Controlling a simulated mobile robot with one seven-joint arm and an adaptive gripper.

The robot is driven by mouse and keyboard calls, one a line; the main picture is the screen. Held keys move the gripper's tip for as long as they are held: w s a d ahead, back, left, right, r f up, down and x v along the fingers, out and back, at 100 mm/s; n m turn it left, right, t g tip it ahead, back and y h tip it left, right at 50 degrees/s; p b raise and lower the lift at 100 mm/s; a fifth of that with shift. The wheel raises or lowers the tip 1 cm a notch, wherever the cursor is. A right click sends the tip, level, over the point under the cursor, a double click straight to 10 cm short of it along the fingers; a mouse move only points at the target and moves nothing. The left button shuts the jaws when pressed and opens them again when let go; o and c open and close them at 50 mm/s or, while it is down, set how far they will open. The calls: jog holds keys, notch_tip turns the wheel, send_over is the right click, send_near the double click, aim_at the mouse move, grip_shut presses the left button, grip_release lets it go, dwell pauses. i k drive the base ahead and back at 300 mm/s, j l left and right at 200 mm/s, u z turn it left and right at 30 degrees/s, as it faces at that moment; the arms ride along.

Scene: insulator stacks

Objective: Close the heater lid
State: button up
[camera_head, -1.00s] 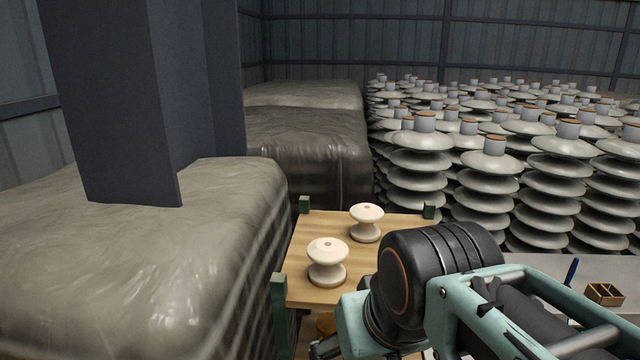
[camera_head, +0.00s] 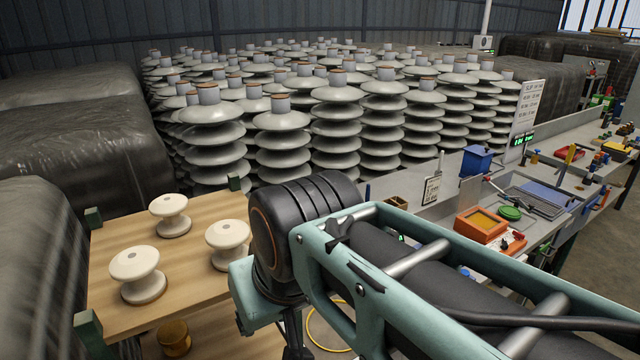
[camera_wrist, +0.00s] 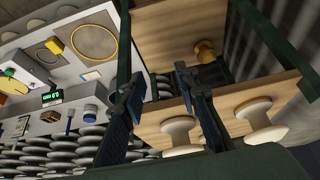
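I cannot tell for sure which object is the heater, or make out its lid. An orange box (camera_head: 481,225) with a yellowish top face stands on the workbench at the right of the head view. A green round piece (camera_head: 510,213) lies just right of it. A blue box (camera_head: 476,161) stands farther back on the bench. My gripper (camera_wrist: 158,76) is open and empty in the wrist view, its two dark fingers apart. In the head view my arm hides most of it; it is near the wooden shelf, well left of the orange box.
A wooden shelf unit (camera_head: 112,245) with several white insulators stands at the left. Tall grey insulator stacks (camera_head: 283,145) fill the space behind. The workbench (camera_head: 440,208) is cluttered with tools and a grey tray (camera_head: 540,200). Open floor (camera_head: 610,285) shows at the right.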

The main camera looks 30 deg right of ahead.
aim_at(470, 188)
jog(key=z, duration=2.15)
jog(key=i+l, duration=0.3)
jog(key=i, duration=0.2)
jog(key=i+l, duration=0.25)
jog(key=i, duration=0.25)
jog(key=i+l, duration=0.3)
jog(key=i, duration=0.2)
